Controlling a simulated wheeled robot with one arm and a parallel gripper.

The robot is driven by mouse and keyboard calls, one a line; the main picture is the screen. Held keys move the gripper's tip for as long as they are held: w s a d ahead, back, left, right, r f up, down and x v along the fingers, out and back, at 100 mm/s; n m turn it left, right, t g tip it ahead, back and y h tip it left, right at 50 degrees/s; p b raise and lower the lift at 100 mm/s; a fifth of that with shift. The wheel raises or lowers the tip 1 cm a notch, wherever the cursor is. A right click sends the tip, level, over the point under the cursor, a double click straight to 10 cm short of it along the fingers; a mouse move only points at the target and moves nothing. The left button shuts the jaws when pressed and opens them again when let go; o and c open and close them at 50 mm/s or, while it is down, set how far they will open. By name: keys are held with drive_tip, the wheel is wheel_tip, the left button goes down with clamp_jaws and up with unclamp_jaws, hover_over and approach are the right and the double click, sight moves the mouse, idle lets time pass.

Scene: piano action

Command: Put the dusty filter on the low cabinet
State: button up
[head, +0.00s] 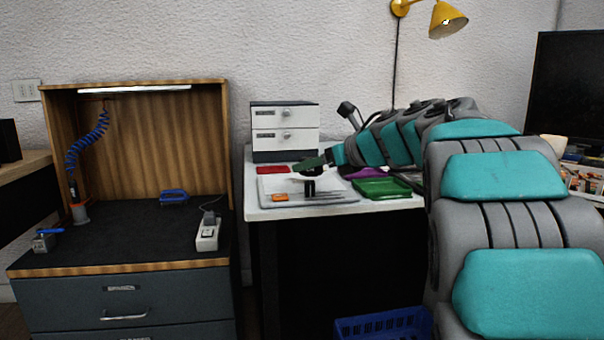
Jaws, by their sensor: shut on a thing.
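My gripper (309,190) is dark and points down over the white table, at the end of my arm coming in from the right. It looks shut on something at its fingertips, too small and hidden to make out. I cannot pick out the dusty filter for certain. A flat grey tray or panel (338,205) lies below the fingers; whether they touch it is unclear. The low cabinet (150,292) seems to be the dark grey drawer unit at left, with a black top and a wooden back hood.
The cabinet top holds a white power strip (207,233), blue tool (173,196), tool stand (79,212) and small clamp (45,240); its middle is clear. The white table (400,204) holds a drawer box (285,131) and green tray (382,188). A blue crate (385,325) stands below.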

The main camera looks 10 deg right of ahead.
hover_over(303, 182)
drive_tip(key=shift+a+f, duration=0.1)
drive_tip(key=shift+f, duration=0.3)
drive_tip(key=shift+s+f, duration=0.1)
drive_tip(key=shift+f, duration=1.65)
drive_tip(key=shift+f+b, duration=0.15)
drive_tip(key=shift+b, duration=0.25)
drive_tip(key=o, duration=1.3)
drive_tip(key=shift+o, duration=0.2)
